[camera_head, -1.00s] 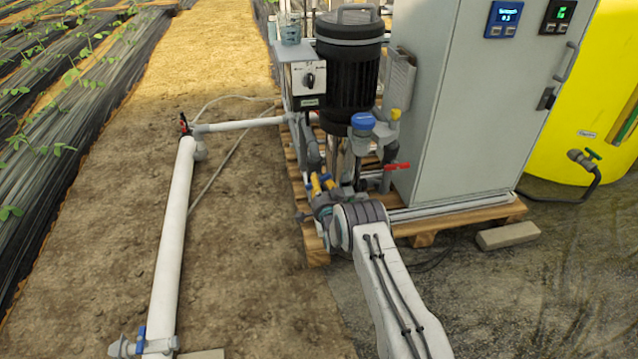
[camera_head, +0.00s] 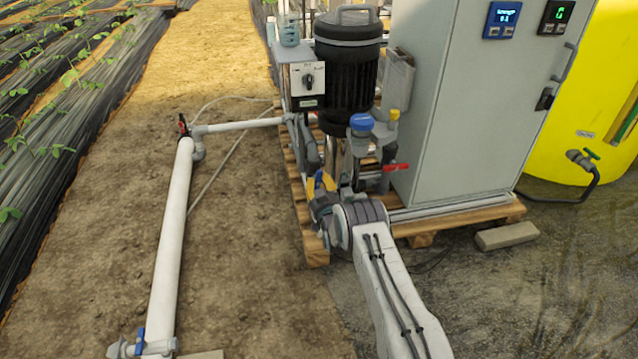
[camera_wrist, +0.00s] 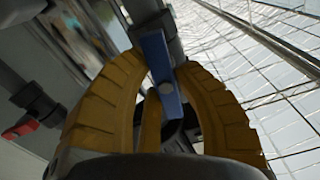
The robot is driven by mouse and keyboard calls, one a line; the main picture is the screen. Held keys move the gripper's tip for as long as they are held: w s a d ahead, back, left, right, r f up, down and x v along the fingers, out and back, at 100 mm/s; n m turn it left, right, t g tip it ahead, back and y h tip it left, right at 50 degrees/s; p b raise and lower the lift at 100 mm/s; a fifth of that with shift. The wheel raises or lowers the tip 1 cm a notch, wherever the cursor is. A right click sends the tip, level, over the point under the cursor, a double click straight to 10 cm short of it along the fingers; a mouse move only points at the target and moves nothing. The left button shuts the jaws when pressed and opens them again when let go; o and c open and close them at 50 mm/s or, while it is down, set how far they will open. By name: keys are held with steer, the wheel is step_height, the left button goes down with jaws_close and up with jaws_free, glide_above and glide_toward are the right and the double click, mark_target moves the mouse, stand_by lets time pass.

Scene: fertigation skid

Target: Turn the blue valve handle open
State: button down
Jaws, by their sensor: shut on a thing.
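The blue valve handle (camera_wrist: 160,65) is a flat bar between my two yellow fingers in the wrist view. A sliver of it also shows in the head view (camera_head: 318,177), low at the front left of the skid. My gripper (camera_wrist: 163,78) is shut on the handle, one finger on each side. In the head view my gripper (camera_head: 321,186) is at the pipework in front of the black pump. The valve body is mostly hidden by my fingers and wrist.
The black pump (camera_head: 347,75) and grey cabinet (camera_head: 455,100) stand behind and right of my gripper. A red lever (camera_head: 397,167) sticks out to the right; a red handle (camera_wrist: 20,128) shows at the wrist view's left. Bare soil (camera_head: 245,240) lies open to the left.

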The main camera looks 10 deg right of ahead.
steer(key=shift+n, duration=0.9)
steer(key=shift+r, duration=0.1)
steer(key=c, duration=0.9)
jaws_free()
steer(key=shift+c, duration=0.2)
steer(key=shift+s, duration=0.1)
steer(key=s, duration=1.1)
steer(key=shift+s, duration=0.4)
steer(key=shift+a, duration=0.1)
